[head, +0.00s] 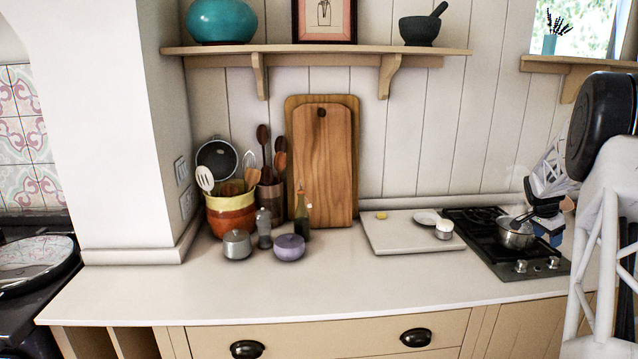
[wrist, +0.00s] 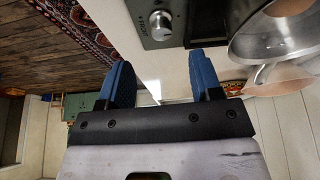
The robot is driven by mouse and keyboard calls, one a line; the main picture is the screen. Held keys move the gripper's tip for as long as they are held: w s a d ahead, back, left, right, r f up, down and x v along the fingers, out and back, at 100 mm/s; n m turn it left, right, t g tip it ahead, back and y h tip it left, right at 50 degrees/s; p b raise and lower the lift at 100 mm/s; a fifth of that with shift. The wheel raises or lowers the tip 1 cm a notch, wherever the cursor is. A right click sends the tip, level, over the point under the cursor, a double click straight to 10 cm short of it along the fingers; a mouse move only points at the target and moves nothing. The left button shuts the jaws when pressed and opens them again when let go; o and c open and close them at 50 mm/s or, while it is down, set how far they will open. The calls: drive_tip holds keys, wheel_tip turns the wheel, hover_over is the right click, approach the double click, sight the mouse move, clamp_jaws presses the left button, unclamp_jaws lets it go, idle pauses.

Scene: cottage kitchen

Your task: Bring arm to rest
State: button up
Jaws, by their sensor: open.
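My gripper (wrist: 163,75) is open in the wrist view, its two blue fingers apart with nothing between them. In the head view the gripper (head: 548,228) is at the far right, over or beside the right edge of the hob, close to a metal pot (head: 515,234). In the wrist view the pot (wrist: 268,42) is at the upper right, just past the right finger. I cannot tell whether finger and pot touch.
The black hob (head: 487,222) has knobs at its front. A pale board (head: 400,238) with a plate and a small white pot lies left of it. Utensil crocks (head: 231,213) and wooden cutting boards (head: 335,165) stand further left. The front counter (head: 250,290) is clear.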

drive_tip(key=s+a+r+n+t+y, duration=0.1)
drive_tip(key=s+a+r+n, duration=0.3)
drive_tip(key=a, duration=0.9)
drive_tip(key=s+a+r+n, duration=0.1)
drive_tip(key=s+a+r, duration=0.5)
drive_tip(key=a, duration=0.6)
drive_tip(key=s+a+r+n+t+y, duration=0.1)
drive_tip(key=s+a+r+n, duration=0.3)
drive_tip(key=a, duration=0.9)
drive_tip(key=s+a+f+n, duration=0.1)
drive_tip(key=s+a+n, duration=0.1)
drive_tip(key=s+a, duration=0.5)
drive_tip(key=s+a+f+n+y, duration=0.1)
drive_tip(key=s+a+f+n, duration=0.1)
drive_tip(key=s+a, duration=0.6)
drive_tip(key=s+a+f+n+y, duration=0.1)
drive_tip(key=s+a+n, duration=0.3)
drive_tip(key=s, duration=1.3)
drive_tip(key=shift+s+a+f, duration=0.15)
drive_tip(key=shift+a, duration=1.9)
